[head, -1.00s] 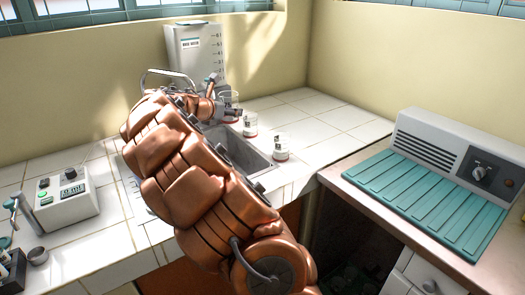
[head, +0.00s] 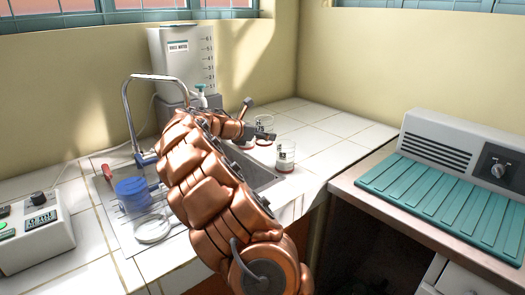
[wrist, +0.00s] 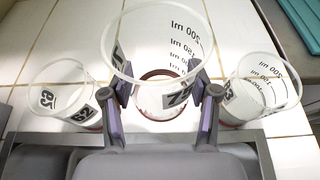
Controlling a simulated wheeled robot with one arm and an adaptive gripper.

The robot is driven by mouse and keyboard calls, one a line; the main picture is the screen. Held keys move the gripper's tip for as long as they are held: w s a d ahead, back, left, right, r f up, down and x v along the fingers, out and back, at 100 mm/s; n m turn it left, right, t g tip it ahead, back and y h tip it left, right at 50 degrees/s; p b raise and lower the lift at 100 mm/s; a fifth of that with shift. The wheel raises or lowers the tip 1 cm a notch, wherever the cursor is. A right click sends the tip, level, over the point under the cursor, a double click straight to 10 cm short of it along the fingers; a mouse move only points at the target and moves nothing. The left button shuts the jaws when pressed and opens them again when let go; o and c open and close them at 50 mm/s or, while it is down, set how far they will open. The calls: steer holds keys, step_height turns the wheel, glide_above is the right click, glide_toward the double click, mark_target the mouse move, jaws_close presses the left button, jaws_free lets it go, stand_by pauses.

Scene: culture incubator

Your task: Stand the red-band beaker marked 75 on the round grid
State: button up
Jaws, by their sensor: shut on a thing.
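My gripper (wrist: 160,100) is shut on a clear beaker (wrist: 163,113) with black "75" marking and a dark red band at its base. It stands upright between the fingers; I cannot tell whether its base is clear of the tiles. In the head view my gripper (head: 262,132) is at the counter behind the sink, on this beaker (head: 264,121). A pale round piece (head: 153,229) lies left of my arm by the sink; I cannot tell whether it is the round grid.
Similar beakers stand close on both sides, left (wrist: 62,92) and right (wrist: 262,88) in the wrist view. The sink (head: 262,175) lies in front of them. A blue tub (head: 132,193), a tall tap (head: 128,112) and a water tank (head: 185,62) are nearby. Tiles at right are free.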

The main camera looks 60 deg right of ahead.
mark_target(264, 157)
steer(key=shift+f, duration=2.65)
steer(key=shift+f, duration=0.1)
steer(key=o, duration=1.2)
steer(key=shift+a+r, duration=0.15)
steer(key=shift+r, duration=0.05)
steer(key=v, duration=1.1)
steer(key=shift+a, duration=0.35)
steer(key=shift+w, duration=0.1)
